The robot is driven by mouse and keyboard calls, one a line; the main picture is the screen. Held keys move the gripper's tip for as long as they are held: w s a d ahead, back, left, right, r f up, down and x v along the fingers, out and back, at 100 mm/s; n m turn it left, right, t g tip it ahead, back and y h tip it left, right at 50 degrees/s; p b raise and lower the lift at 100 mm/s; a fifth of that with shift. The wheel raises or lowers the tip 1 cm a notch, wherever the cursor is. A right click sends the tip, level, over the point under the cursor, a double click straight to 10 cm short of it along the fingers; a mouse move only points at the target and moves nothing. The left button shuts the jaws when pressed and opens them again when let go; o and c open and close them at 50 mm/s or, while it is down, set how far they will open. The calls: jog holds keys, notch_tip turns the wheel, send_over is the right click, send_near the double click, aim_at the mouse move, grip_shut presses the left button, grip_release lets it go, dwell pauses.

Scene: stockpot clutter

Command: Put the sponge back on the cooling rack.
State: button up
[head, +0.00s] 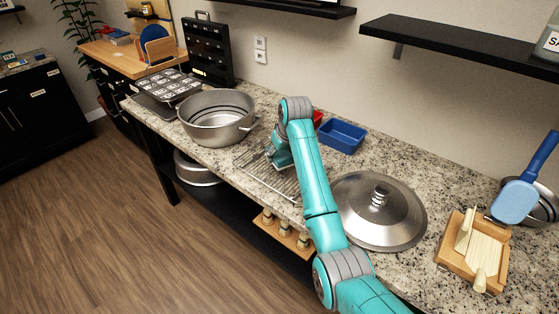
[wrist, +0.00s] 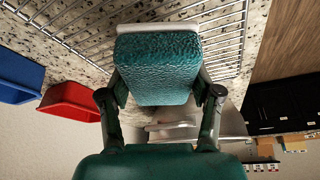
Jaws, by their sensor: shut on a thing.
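The sponge (wrist: 157,66), a teal textured block with a pale edge, is between the two fingers of my gripper (wrist: 160,96) in the wrist view. My gripper is shut on it. The wire cooling rack (wrist: 82,27) shows behind the sponge. In the head view the rack (head: 286,186) lies on the granite counter, partly covered by my arm, and my gripper (head: 277,160) is over its back part. The sponge cannot be made out there. Whether it touches the rack or is just above it, I cannot tell.
A steel stockpot (head: 216,118) stands left of the rack, and its domed lid (head: 380,211) lies to the right. A blue bin (head: 342,136) and a red bin (wrist: 72,101) are behind. A wooden tray (head: 472,252) is at far right.

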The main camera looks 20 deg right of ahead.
jog(key=shift+f, duration=1.35)
jog(key=o, duration=1)
jog(key=shift+f, duration=0.1)
jog(key=v, duration=1.2)
jog(key=shift+s, duration=0.1)
